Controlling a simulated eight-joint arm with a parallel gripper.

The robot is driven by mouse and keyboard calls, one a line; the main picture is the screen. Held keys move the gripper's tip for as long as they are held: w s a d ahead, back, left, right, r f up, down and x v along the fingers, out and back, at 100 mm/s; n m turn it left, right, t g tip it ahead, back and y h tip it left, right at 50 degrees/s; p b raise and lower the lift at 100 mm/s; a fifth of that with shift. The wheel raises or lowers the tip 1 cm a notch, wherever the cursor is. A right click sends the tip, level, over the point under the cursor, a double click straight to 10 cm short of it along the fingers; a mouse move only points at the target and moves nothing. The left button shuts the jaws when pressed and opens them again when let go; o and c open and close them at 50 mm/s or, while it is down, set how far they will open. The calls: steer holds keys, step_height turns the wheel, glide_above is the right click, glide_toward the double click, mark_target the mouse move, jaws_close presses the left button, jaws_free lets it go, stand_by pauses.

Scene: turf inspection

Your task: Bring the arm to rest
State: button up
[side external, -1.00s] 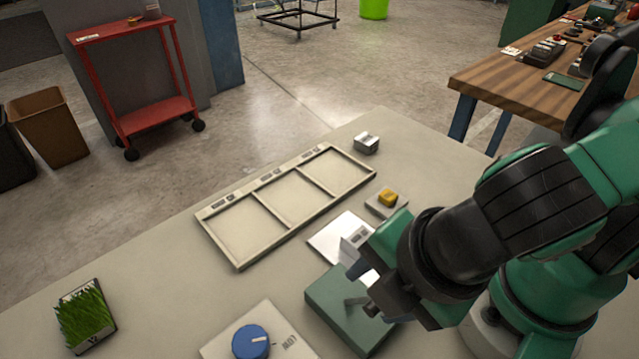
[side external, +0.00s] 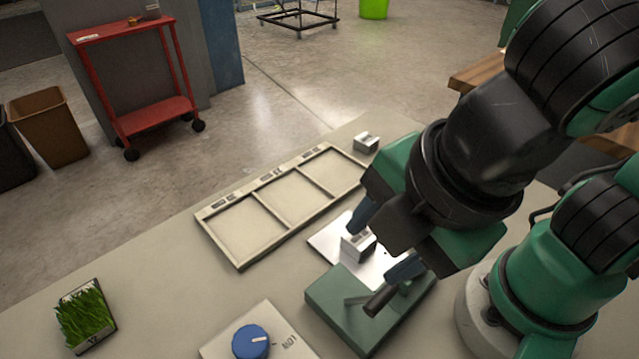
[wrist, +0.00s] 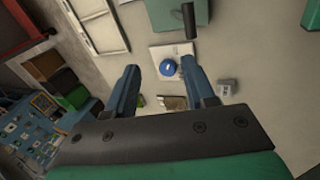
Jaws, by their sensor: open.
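My gripper (side external: 383,243) is open and empty, its two blue fingers apart above the work table (side external: 160,265). In the side view it hangs over the area of the white plate (side external: 325,238) and the green box (side external: 345,312). A dark-handled lever (side external: 380,300) sticks out from the box and stands clear of the fingers. A small silver block (side external: 358,247) shows at the plate, just below the fingers. In the wrist view, the gripper (wrist: 160,66) has the blue dial (wrist: 167,67) visible between its fingertips.
A beige three-section tray (side external: 243,262) lies behind, with a small metal block (side external: 366,142) near its far end. The blue dial (side external: 250,342) and a grass sample (side external: 85,315) are near the front. A red cart (side external: 150,115) stands on the floor. The table's left part is largely clear.

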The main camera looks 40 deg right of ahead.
steer(key=w+d+f+m+t, duration=0.3)
steer(key=w+d+f+m, duration=0.1)
steer(key=w+d+m, duration=0.9)
steer(key=d+m, duration=0.2)
steer(key=m, duration=0.2)
steer(key=shift+d, duration=0.3)
